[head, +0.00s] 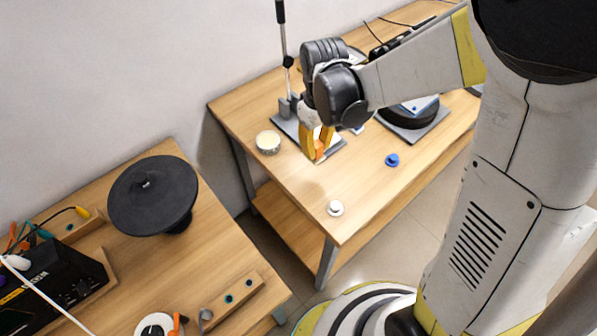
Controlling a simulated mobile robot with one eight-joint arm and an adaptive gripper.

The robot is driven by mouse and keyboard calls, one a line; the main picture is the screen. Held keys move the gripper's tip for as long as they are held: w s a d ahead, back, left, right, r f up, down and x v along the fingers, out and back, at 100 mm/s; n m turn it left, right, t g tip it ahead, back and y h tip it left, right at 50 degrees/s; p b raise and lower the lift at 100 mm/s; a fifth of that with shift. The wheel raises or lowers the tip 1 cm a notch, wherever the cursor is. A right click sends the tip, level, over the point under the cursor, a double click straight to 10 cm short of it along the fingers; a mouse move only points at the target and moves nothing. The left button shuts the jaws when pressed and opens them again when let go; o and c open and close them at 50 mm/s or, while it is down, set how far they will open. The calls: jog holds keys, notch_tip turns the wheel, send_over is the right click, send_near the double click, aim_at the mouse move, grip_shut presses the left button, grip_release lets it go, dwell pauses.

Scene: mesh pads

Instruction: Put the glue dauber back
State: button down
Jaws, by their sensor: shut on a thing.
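My gripper (318,152) has yellow-orange fingers and points down over the far table, near the front edge of a grey plate. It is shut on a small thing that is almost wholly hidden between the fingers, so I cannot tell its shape. I cannot make out the glue dauber anywhere in the open. A round tin (268,142) with a pale cream top stands to the left of my gripper, apart from it.
The grey plate (284,124) bears an upright dark rod (283,30). A blue knob (392,160) and a white knob (335,208) lie on the far table (352,185), with bare wood between them. A black round pad (153,195) stands on the near-left table.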

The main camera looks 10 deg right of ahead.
jog(key=a+f, duration=0.2)
jog(key=a, duration=0.1)
jog(key=s+a+f+b, duration=0.1)
jog(key=shift+a, duration=0.3)
jog(key=shift+f+b, duration=0.95)
jog(key=shift+f, duration=0.95)
jog(key=shift+f, duration=0.2)
jog(key=c, duration=1.3)
grip_release()
jog(key=shift+r, duration=0.15)
